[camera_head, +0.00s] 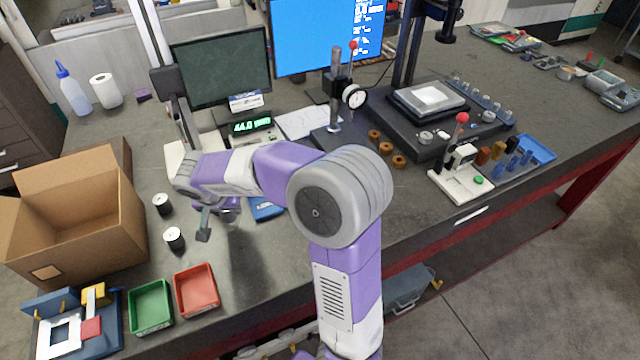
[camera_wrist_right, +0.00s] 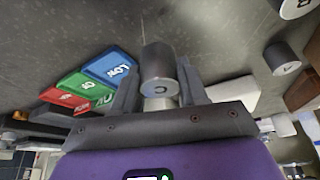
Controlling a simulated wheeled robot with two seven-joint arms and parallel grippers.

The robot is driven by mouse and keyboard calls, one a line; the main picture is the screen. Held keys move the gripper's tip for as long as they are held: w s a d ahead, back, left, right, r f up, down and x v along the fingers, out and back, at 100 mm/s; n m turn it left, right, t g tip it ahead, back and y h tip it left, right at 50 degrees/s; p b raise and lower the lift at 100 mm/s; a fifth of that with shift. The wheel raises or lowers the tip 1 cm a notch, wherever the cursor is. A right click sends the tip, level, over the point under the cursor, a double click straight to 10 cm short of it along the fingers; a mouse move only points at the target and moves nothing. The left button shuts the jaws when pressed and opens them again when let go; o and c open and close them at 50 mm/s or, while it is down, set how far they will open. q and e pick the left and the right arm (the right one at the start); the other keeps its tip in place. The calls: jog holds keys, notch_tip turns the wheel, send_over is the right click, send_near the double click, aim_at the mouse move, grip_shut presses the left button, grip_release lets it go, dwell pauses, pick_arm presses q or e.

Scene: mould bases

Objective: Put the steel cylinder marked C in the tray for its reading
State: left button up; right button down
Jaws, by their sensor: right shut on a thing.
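In the right wrist view, my right gripper (camera_wrist_right: 157,84) is shut on a steel cylinder (camera_wrist_right: 158,62) whose pale end face shows a C. To its left lie a blue tray (camera_wrist_right: 112,68) marked LOW, a green tray (camera_wrist_right: 84,86) and a red tray (camera_wrist_right: 62,98). In the head view, my right gripper (camera_head: 205,226) is over the bench, left of the partly covered blue tray (camera_head: 266,209); my arm hides the green and red ones. The held cylinder cannot be made out there. A lit display (camera_head: 252,125) appears to read 44.0. My left gripper is not in view.
Two more cylinders (camera_head: 162,204) (camera_head: 174,238) stand left of the gripper. An open cardboard box (camera_head: 115,225) is beyond them. A green bin (camera_head: 150,306) and a red bin (camera_head: 197,290) are near the front edge. A dial gauge stand (camera_head: 335,95) is behind my arm.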

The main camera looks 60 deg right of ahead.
jog(key=shift+m, duration=0.9)
jog(key=s+d+r, duration=0.1)
jog(key=d, duration=0.3)
jog(key=s+d, duration=0.1)
jog(key=d, duration=0.4)
jog(key=s+d+r, duration=0.1)
jog(key=d, duration=0.3)
jog(key=shift+s+d+r+p, duration=0.15)
jog(key=shift+s+r+p, duration=0.15)
jog(key=shift+s, duration=0.1)
jog(key=s+d+r+m+g, duration=0.1)
jog(key=s+d+r, duration=0.3)
jog(key=s+d, duration=0.55)
jog(key=shift+h, duration=0.3)
jog(key=x, duration=0.3)
jog(key=a+b+x, duration=0.1)
jog(key=x, duration=0.2)
jog(key=b+x, duration=0.1)
jog(key=x, duration=0.3)
jog(key=shift+w+a+f, duration=0.15)
jog(key=shift+a+f, duration=0.25)
jog(key=shift+f, duration=0.05)
jog(key=shift+f, duration=0.15)
jog(key=c, duration=0.9)
grip_release()
